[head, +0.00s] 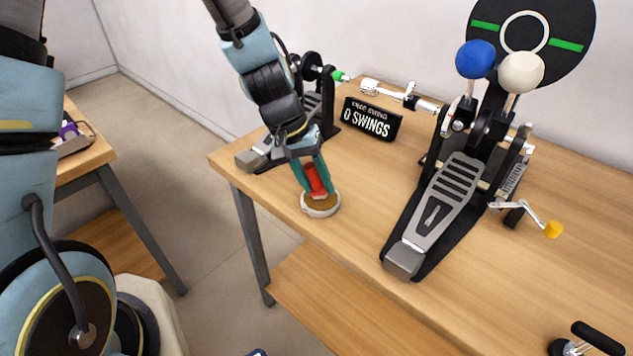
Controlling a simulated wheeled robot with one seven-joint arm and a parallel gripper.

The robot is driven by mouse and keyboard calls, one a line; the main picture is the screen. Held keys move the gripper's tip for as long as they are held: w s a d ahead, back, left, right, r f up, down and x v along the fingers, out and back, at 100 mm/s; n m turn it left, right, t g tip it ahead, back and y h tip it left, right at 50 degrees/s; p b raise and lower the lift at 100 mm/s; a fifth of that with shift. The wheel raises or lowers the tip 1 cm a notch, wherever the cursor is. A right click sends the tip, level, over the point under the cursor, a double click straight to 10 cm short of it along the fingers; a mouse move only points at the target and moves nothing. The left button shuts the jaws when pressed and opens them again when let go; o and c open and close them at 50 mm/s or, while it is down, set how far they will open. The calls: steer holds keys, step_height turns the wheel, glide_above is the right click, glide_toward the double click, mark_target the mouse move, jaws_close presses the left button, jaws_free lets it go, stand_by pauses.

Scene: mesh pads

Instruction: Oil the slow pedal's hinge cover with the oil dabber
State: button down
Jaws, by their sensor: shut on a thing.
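My gripper (312,178) is shut on a red-handled tool, the oil dabber (315,179), pointing down over a shallow round dish (320,212) with a pale rim and amber-brown inside. The dabber's lower end is at the dish; I cannot tell whether it touches the bottom. A large pedal (440,205) with blue and white beaters stands to the right, with a grey heel block (404,260) at its near end. A second pedal (253,157) stands behind my arm, partly hidden. Nothing readable marks either pedal as the slow one.
A black sign (371,119) reading "0 SWINGS" and a chrome shaft (400,95) lie between the pedals. A yellow-tipped crank (553,229) sticks out at the right. A black-handled tool (597,338) lies at the lower right. Bare table (365,215) separates the dish from the large pedal.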

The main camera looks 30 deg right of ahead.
steer(key=shift+a+f, duration=0.1)
steer(key=shift+r+p, duration=2.8)
steer(key=shift+r, duration=0.7)
